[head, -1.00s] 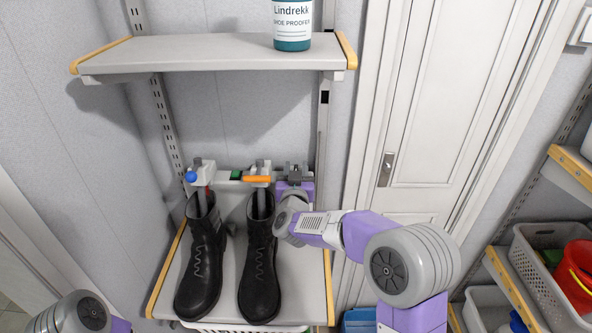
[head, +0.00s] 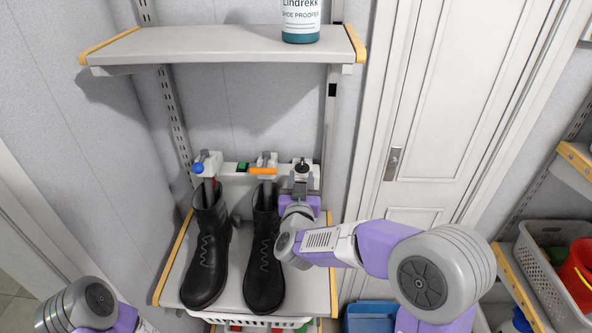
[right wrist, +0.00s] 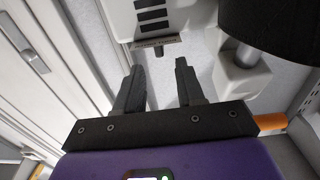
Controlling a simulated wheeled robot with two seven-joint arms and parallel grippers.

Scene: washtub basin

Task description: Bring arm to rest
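My right gripper (head: 301,185) is in front of the white wall unit, just right of the right boot, pointing toward the wall. In the right wrist view its two dark fingers (right wrist: 158,85) stand apart with nothing between them. A white part with dark slots (right wrist: 153,15) of the unit is just beyond the fingertips. My left arm shows only at the lower left corner of the head view, and its gripper is out of the picture.
Two black boots (head: 207,250) (head: 263,250) stand on the lower shelf. The wall unit (head: 236,168) carries a blue knob (head: 198,168), a green button and an orange lever (head: 262,171). A shoe proofer bottle (head: 300,22) stands on the upper shelf (head: 210,47). A door (head: 455,110) and baskets are at right.

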